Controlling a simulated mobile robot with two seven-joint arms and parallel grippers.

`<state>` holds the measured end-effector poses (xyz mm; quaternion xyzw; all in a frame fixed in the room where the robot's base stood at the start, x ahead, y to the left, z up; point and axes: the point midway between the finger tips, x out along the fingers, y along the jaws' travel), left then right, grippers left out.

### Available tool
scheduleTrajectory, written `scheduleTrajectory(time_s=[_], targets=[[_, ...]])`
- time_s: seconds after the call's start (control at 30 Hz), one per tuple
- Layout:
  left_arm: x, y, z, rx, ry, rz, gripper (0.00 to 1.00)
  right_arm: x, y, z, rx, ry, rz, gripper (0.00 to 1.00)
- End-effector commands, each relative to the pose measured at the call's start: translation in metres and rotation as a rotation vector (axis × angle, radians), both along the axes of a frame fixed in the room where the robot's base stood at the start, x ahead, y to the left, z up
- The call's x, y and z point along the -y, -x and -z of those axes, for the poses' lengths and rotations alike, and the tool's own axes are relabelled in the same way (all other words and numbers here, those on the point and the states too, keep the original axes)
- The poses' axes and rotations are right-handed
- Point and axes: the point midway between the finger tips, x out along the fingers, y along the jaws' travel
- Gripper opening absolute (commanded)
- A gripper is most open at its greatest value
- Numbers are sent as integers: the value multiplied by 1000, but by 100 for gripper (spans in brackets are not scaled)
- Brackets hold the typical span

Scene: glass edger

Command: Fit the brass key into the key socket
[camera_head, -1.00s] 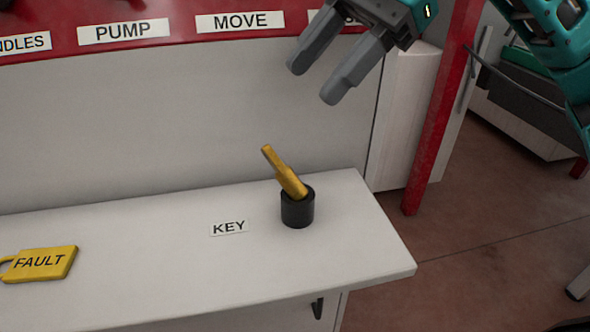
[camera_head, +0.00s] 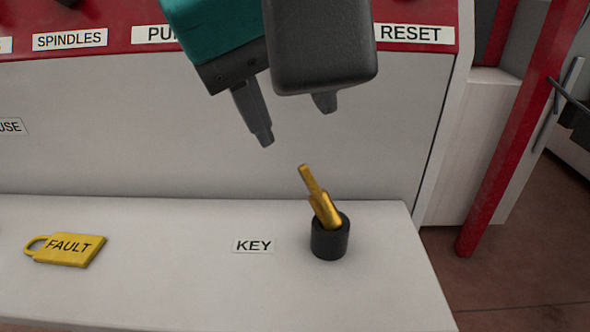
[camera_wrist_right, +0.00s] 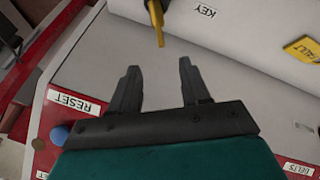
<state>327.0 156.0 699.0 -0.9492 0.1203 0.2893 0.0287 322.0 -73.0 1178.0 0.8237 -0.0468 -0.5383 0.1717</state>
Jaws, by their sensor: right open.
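The brass key (camera_head: 316,192) stands tilted in a short black cup (camera_head: 330,241) beside the KEY label on the white ledge, its upper end leaning left. My right gripper (camera_head: 294,122) is open and empty above the key, apart from it, and part of it is hidden behind a dark arm part. In the right wrist view the key (camera_wrist_right: 156,22) shows at the top edge, beyond the open fingers (camera_wrist_right: 159,70). I cannot tell whether the black cup is the key socket; no other socket shows clearly. My left gripper is not in view.
A yellow FAULT padlock tag (camera_head: 66,249) lies on the ledge (camera_head: 180,285) at the left. A red label panel (camera_head: 113,20) runs above the grey wall. A red post (camera_head: 520,140) stands at the right. The ledge between tag and cup is clear apart from the KEY label (camera_head: 253,246).

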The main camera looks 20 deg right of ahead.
Motion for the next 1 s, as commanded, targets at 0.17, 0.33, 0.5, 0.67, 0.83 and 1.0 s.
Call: scheduleTrajectory(time_s=[0.17,0.33,0.5,0.67,0.83,1.0], targets=[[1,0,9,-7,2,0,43,9,-12,29,-1,3,1,47],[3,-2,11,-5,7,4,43,16,-24,54,-1,1,1,47],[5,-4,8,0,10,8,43,19,-30,64,0,0,0,47],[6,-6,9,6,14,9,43,24,-35,80,0,0,1,47],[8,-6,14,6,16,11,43,31,-43,103,-1,1,0,47],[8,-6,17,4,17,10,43,33,-48,111,-1,-1,-2,47]])
